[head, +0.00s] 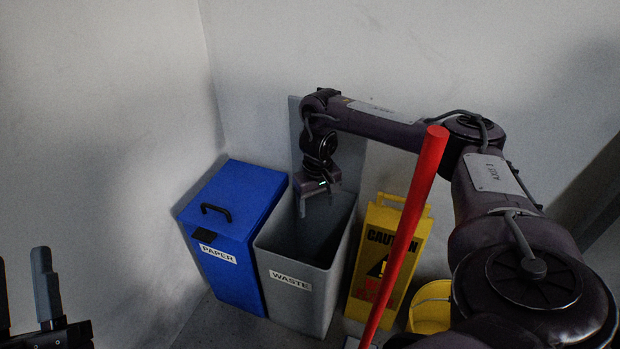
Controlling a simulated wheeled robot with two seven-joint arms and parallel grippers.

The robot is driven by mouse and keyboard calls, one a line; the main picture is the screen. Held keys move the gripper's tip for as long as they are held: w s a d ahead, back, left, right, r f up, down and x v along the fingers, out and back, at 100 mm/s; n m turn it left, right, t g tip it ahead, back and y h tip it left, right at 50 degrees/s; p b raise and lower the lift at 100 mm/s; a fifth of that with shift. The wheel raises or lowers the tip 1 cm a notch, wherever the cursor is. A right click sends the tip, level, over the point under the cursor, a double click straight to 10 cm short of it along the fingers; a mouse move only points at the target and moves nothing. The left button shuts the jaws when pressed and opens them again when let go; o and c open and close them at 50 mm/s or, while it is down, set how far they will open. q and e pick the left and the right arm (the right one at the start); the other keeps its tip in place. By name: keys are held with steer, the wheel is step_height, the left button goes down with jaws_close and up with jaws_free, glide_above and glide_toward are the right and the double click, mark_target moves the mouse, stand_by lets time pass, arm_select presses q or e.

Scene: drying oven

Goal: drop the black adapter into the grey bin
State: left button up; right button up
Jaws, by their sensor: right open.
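The grey bin (291,282), labelled WASTE, stands open on the floor between a blue bin and a yellow sign. My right gripper (318,203) is over the bin's opening, near its back rim, pointing down. Its fingers are apart and I see nothing between them. I do not see the black adapter; the bottom of the grey bin is dark and its front part is hidden by the front wall. My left gripper (24,295) is at the lower left edge, its two fingers apart and empty, partly cut off by the frame.
A blue PAPER bin (232,227) with a closed lid stands left of the grey bin. A yellow caution sign (384,238), a red pole (413,210) and a yellow bucket (430,306) are to its right. Walls close in behind and at left.

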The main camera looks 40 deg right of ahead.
arm_select(q)
step_height(320, 180, down, 24)
steer(key=s+g+y+p, duration=0.1)
steer(key=g+y, duration=0.1)
steer(key=g, duration=0.4)
steer(key=d+g+y+p, duration=0.1)
steer(key=g+y+p, duration=0.1)
steer(key=g, duration=0.4)
steer(key=shift+s+d+y, duration=0.15)
steer(key=shift+s+y, duration=0.2)
steer(key=shift+y, duration=0.05)
arm_select(e)
steer(key=shift+r, duration=2.1)
arm_select(q)
steer(key=shift+r, duration=0.1)
